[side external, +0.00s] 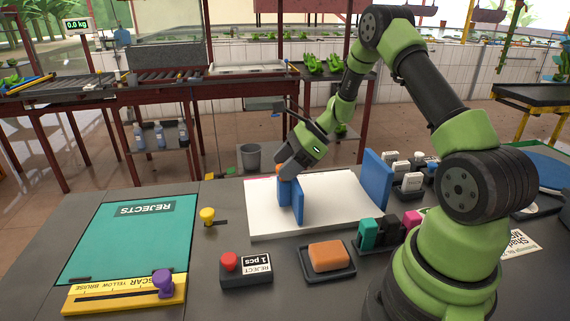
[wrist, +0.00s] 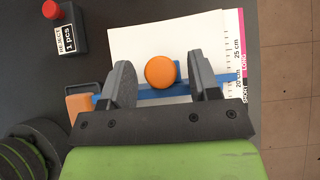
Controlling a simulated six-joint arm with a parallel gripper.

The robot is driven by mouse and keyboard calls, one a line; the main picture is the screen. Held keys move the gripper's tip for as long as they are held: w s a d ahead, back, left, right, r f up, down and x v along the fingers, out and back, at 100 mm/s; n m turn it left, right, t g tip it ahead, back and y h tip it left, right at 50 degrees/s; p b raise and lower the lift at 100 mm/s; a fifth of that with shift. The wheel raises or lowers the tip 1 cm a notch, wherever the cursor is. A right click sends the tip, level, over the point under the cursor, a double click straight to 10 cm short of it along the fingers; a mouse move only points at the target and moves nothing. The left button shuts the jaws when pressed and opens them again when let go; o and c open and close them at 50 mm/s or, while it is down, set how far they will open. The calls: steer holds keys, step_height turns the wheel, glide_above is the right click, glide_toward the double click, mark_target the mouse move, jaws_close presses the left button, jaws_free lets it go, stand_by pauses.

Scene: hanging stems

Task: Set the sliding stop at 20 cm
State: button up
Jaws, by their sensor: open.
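The sliding stop is a blue upright bar (side external: 298,202) across the white board (side external: 345,212), with a round orange knob (wrist: 160,71) on top. My gripper (side external: 284,172) is low over the stop. In the wrist view its open fingers (wrist: 160,62) stand on either side of the knob, with a gap visible on both sides. The scale (wrist: 238,60) runs along the board's edge, with 20 cm and 25 cm labels. The bar's scale-side end lies close to the 20 cm label; the exact reading cannot be told. In the side view my gripper hides most of the knob.
A blue end plate (side external: 378,178) stands at the board's right end. In front are an orange sponge (side external: 329,256) in a tray, a red-button box (side external: 245,268) and several stamps (side external: 385,228). A teal REJECTS mat (side external: 135,235) and a yellow slider gauge (side external: 125,294) lie left.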

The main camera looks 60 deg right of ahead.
steer(key=v, duration=0.9)
steer(key=shift+s+r, duration=0.2)
steer(key=shift+r, duration=0.1)
steer(key=shift+d, duration=0.15)
steer(key=s+a+r+n+g+h, duration=0.2)
steer(key=s+a+r+n+h, duration=0.15)
steer(key=a+r+n, duration=0.95)
steer(key=s+a+n+t, duration=0.2)
steer(key=s+a+n, duration=0.5)
steer(key=s+n, duration=0.3)
steer(key=shift+s+a+r+t+h, duration=0.3)
steer(key=shift+s+r+t+h, duration=0.15)
steer(key=shift+s, duration=0.35)
